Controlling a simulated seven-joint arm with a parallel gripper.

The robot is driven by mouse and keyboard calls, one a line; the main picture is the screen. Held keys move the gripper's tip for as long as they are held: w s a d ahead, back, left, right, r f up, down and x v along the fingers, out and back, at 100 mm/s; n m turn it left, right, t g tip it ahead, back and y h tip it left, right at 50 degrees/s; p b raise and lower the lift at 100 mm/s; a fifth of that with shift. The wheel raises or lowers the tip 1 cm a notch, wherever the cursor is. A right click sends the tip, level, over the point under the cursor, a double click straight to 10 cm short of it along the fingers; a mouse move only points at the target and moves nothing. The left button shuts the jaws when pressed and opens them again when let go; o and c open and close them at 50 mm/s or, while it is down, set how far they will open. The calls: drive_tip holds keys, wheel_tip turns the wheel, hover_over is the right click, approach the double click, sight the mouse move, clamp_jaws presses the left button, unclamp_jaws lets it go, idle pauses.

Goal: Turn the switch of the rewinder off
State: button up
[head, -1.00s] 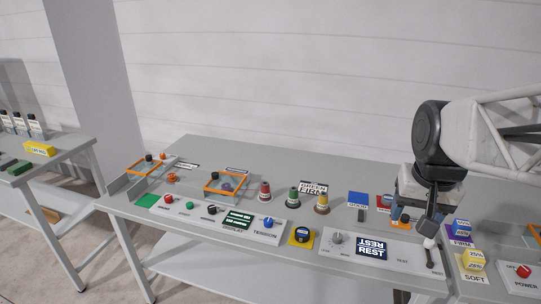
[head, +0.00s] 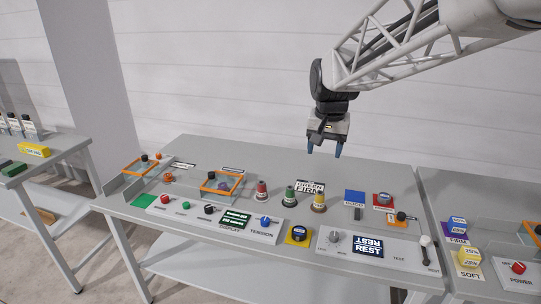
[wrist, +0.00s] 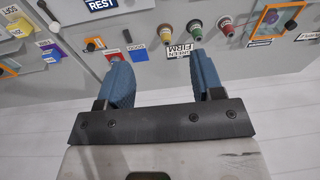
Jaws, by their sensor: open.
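No label reading rewinder is legible, so I cannot tell for sure which control is its switch. A white-knobbed lever (head: 425,241) stands at the right end of a light panel (head: 396,263), at the upper end of its slot. That panel also has a grey dial (head: 334,238) and a display (head: 368,246) reading REST. A red knob (head: 518,267) sits on a plate marked POWER at the far right. My gripper (head: 324,151) hangs in the air above the back of the table, open and empty. Its blue fingers also show apart in the wrist view (wrist: 158,68).
Red, green and yellow cones (head: 290,196) stand below and left of my gripper. A second panel (head: 215,218) with buttons and a blue tension knob lies left. Orange-rimmed trays (head: 223,183) stand behind it. The air around my gripper is clear.

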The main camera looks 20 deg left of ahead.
drive_tip(key=w+a+f, duration=0.2)
drive_tip(key=w+a, duration=0.2)
drive_tip(key=a, duration=0.4)
drive_tip(key=w+a+f, duration=0.2)
drive_tip(key=w+a, duration=0.2)
drive_tip(key=a, duration=0.4)
drive_tip(key=g, duration=0.2)
hover_over(164, 197)
drive_tip(key=shift+n+h, duration=0.3)
drive_tip(key=shift+n, duration=0.1)
drive_tip(key=f, duration=2.3)
drive_tip(key=shift+w+d, duration=0.15)
drive_tip(key=shift+d, duration=0.15)
drive_tip(key=shift+a+f, duration=0.2)
drive_tip(key=shift+a, duration=0.15)
drive_tip(key=shift+f, duration=0.15)
drive_tip(key=shift+f, duration=3.75)
